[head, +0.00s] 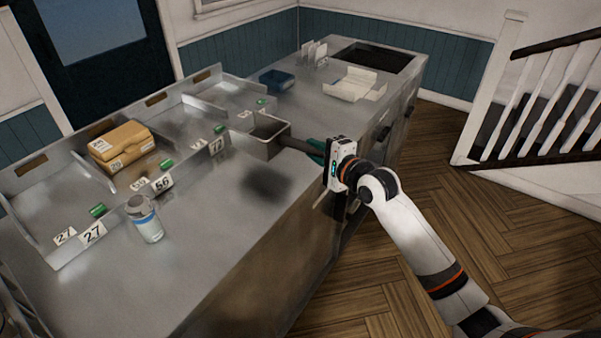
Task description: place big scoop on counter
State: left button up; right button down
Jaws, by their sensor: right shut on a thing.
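The big scoop (269,143) is a grey metal box-shaped scoop with a dark handle that points right. My right gripper (326,153) is shut on the scoop's handle, at the right edge of the counter. The scoop appears held above the counter (205,225), with a dark shadow on the metal top below and left of it. The exact gap to the surface is hard to tell. My left gripper is not in view.
A shaker bottle (147,221) stands on the counter's front left. Brown boxes (122,144) sit in a divided metal tray with number cards and green items. A white open carton (355,84) and blue container (276,80) are at the back. The front middle counter is clear.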

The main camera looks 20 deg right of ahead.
notch_tip(320, 180, down, 7)
jog(key=shift+r, duration=0.2)
jog(key=shift+f, duration=0.1)
jog(key=shift+f, duration=0.15)
jog(key=c, duration=1.2)
grip_release()
jog(key=v, duration=1.2)
jog(key=shift+b, duration=0.45)
